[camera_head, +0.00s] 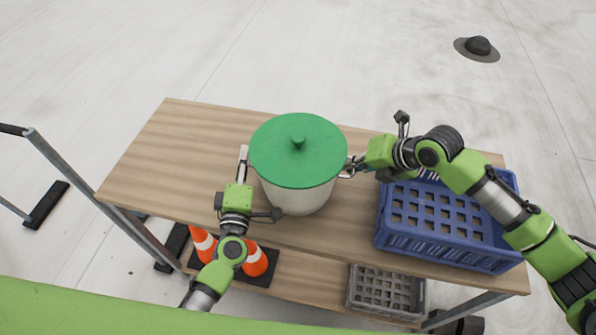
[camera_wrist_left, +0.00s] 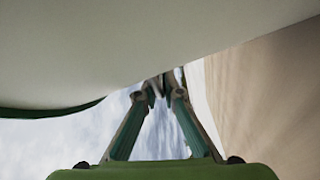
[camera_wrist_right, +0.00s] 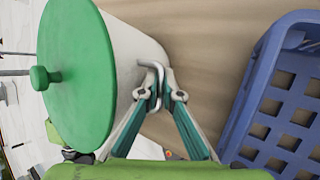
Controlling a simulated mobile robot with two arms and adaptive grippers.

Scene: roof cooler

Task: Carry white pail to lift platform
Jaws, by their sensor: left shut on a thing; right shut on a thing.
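The white pail (camera_head: 297,199) with a green lid (camera_head: 298,150) and a round knob stands on the wooden table, between my two grippers. My left gripper (camera_head: 243,160) is at the pail's left side. In the left wrist view its fingers (camera_wrist_left: 160,90) close together beside the pail's wall (camera_wrist_left: 110,50); the handle between them is mostly hidden. My right gripper (camera_head: 352,166) is at the pail's right side. In the right wrist view its fingers (camera_wrist_right: 163,92) are shut on the pail's side handle (camera_wrist_right: 150,68). The lift platform cannot be made out.
A blue crate (camera_head: 440,255) stands on the table to the right of the pail. A grey crate (camera_head: 385,310) and orange cones (camera_head: 255,262) are on the lower level. The table's left part (camera_head: 165,160) is clear. A metal rail (camera_head: 85,195) is at left; a dark roof vent (camera_head: 478,47) is far right.

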